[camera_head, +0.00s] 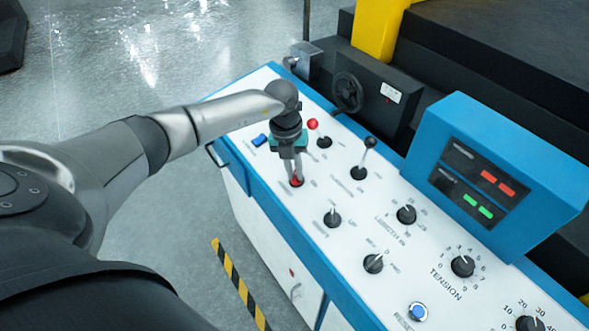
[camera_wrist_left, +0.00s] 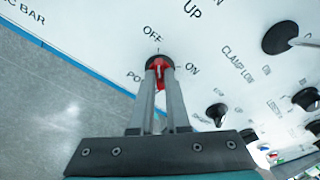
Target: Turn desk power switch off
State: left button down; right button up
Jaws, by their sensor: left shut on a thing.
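The power switch is a red knob on a dark round base (camera_head: 297,183) on the white top of the control desk (camera_head: 330,180). My left gripper (camera_head: 294,174) points down at it, its two narrow fingers closed on the red part. In the left wrist view the red switch (camera_wrist_left: 159,67) sits between the fingertips (camera_wrist_left: 160,80), with "OFF" printed beyond it and "ON" to its right. A label starting "PO" is partly hidden by the fingers. The fingers cover much of the knob, so its exact pointing direction is hard to tell. My right gripper is out of view.
Close by are a blue button (camera_head: 259,140), a red-ball lever (camera_head: 313,125) and a black-ball lever (camera_head: 370,143). Several black knobs, such as the tension knob (camera_head: 463,265), lie to the right. A blue display box (camera_head: 497,170) rises at the back right.

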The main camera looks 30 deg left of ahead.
pick_arm(q)
jog(key=c, duration=0.9)
grip_release()
notch_tip(320, 180, up, 15)
jog(key=a, duration=0.1)
jog(key=shift+s+a, duration=0.35)
jog(key=shift+a, duration=0.05)
